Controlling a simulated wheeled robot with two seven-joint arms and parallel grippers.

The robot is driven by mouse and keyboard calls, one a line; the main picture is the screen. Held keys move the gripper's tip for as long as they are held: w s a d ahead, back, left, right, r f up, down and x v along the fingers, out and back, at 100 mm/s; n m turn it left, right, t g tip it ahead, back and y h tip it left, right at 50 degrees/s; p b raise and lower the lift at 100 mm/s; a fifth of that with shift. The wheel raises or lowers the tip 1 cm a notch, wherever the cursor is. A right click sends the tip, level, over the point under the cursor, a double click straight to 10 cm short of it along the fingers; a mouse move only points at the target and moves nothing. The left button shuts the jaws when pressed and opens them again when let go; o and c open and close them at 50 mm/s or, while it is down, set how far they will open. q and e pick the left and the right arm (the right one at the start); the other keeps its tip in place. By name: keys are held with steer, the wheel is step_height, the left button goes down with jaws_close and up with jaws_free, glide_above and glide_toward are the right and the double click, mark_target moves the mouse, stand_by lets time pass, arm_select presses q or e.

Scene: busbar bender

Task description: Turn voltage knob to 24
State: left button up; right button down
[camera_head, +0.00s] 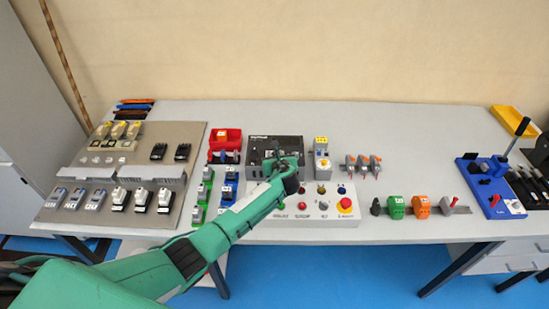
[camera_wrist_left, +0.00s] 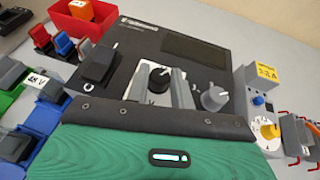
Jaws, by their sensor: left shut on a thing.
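A black power supply unit (camera_head: 262,146) stands at the back of the table. The left wrist view shows its dark front panel (camera_wrist_left: 122,48) with a dark display (camera_wrist_left: 196,52). A black knob (camera_wrist_left: 159,79) with a pale scale around it sits in the middle of the panel. My left gripper (camera_wrist_left: 160,88) is shut on this black knob, one grey finger on each side. The scale is too small to read. A grey knob (camera_wrist_left: 214,98) is just right of the fingers, apart from them. My right gripper is not in view.
A white control box (camera_head: 322,205) with a red emergency button (camera_head: 345,204) is in front of the power supply. A small grey unit with a yellow label (camera_head: 321,142) stands to its right. A red bin (camera_head: 226,139) is to its left.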

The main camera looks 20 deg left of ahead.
arm_select(q)
steer(key=n+y, duration=0.1)
steer(key=n+g+y+b, duration=0.1)
steer(key=g, duration=0.1)
steer(key=shift+w+d+f+n+y, duration=0.15)
steer(key=shift+w+d+n+y, duration=0.1)
steer(key=shift+n+y, duration=0.15)
steer(key=n+g+y+b, duration=0.2)
steer(key=n+b, duration=0.1)
steer(key=shift+d+g, duration=0.1)
steer(key=shift+g, duration=0.2)
steer(key=shift+w+n+g+y+b, duration=0.1)
steer(key=shift+n+g+y+b, duration=0.3)
steer(key=shift+r, duration=0.2)
steer(key=o, duration=1)
steer(key=b+v, duration=0.1)
steer(key=v, duration=1.2)
steer(key=shift+d+r+b, duration=0.2)
steer(key=shift+d+b, duration=0.1)
steer(key=shift+b, duration=0.05)
